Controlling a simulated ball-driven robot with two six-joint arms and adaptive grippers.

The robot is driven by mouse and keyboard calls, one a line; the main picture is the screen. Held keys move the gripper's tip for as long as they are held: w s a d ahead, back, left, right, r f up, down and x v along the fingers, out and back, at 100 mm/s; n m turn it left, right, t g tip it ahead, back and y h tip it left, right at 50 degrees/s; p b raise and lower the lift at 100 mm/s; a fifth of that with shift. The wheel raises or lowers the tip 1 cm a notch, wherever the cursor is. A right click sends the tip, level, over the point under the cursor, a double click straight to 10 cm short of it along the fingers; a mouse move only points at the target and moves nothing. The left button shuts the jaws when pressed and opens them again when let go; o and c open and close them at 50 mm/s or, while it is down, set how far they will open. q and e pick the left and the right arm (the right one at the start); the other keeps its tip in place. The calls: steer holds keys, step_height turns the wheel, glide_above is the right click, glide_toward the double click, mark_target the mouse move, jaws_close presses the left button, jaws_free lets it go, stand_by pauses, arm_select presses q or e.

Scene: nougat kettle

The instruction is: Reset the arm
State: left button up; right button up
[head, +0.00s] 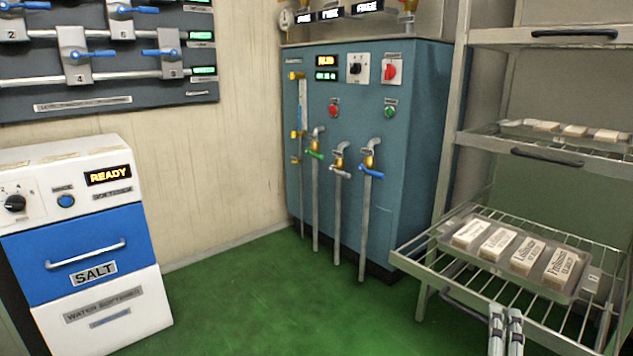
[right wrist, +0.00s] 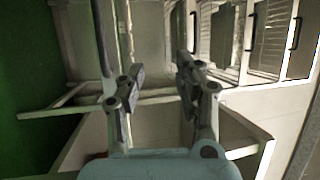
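My right gripper (head: 506,320) shows at the bottom right of the head view, in front of the lower wire shelf (head: 408,252). Its two grey fingers point upward in that picture. In the right wrist view my right gripper (right wrist: 158,82) has its fingers spread apart with nothing between them. It is open and empty. Pale rack rails and dark-handled fronts show beyond the fingers there. My left gripper is not in the head view.
The lower shelf is pulled out and holds a metal tray (head: 447,237) with several labelled packs. A blue cabinet (head: 345,190) with taps stands at centre. A salt water softener (head: 85,250) stands at left. The green floor (head: 260,300) between them is clear.

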steer(key=s+a+f+n+g+y, duration=0.15)
steer(key=s+n+g+y, duration=0.5)
steer(key=s+n, duration=0.65)
steer(key=s+a+f+n+g+y, duration=0.1)
steer(key=s+f+n+g+y, duration=0.2)
steer(key=s+n+g, duration=0.95)
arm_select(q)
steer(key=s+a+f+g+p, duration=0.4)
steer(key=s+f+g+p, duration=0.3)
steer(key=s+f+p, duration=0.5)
arm_select(e)
steer(key=s+d+f+m+t+p, duration=0.1)
steer(key=s+d+f+m+t, duration=0.15)
steer(key=s+f, duration=0.65)
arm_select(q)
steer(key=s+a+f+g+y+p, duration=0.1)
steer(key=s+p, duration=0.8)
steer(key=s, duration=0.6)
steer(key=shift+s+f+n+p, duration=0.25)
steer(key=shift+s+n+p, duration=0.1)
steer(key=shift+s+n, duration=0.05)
arm_select(e)
steer(key=s+d+f+g+h, duration=0.1)
steer(key=s+d+f, duration=0.1)
steer(key=s, duration=1.4)
steer(key=shift+s+d+f, duration=0.15)
steer(key=shift+f, duration=0.25)
